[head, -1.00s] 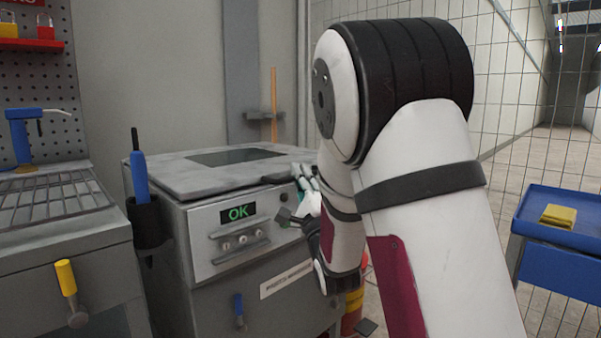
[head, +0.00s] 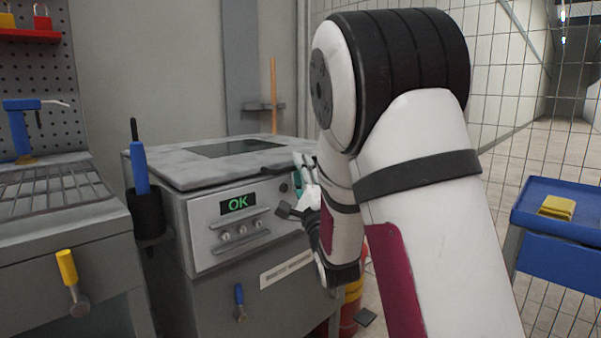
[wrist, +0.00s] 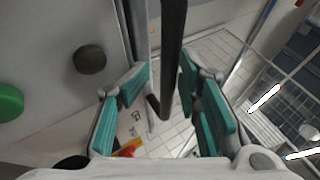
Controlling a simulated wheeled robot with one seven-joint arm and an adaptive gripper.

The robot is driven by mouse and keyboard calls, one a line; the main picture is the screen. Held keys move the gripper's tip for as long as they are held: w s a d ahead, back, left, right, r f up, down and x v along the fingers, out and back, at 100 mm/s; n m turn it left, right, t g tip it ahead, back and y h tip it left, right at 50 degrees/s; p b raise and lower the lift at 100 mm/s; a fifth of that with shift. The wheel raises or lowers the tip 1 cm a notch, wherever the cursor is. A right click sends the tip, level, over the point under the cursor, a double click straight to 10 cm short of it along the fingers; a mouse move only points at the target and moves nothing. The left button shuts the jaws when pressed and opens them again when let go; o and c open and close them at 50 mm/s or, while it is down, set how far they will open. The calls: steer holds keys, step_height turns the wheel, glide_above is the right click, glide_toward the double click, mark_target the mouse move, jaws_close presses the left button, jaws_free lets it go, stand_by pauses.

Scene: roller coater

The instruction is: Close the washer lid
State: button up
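The washer (head: 265,230) is a grey metal cabinet with a green "OK" display on its front. Its lid (head: 190,170), a grey slab with a dark window (head: 235,148), lies low over the cabinet top. I cannot tell whether a small gap is under it. My gripper (head: 292,190) is at the front right corner of the washer, partly hidden by my arm. In the wrist view my gripper (wrist: 167,95) is open, teal pads apart. A dark bar (wrist: 173,50), apparently the lid's front handle, runs between the fingers. I see no clear grip on it.
A green button (wrist: 8,102) and a dark knob (wrist: 89,59) are on the panel beside my gripper. A blue-handled tool (head: 140,170) stands in a holder left of the washer. A blue cart (head: 565,212) with a yellow cloth is at right, before a wire fence.

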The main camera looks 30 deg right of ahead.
steer(key=v, duration=0.8)
stand_by(0.7)
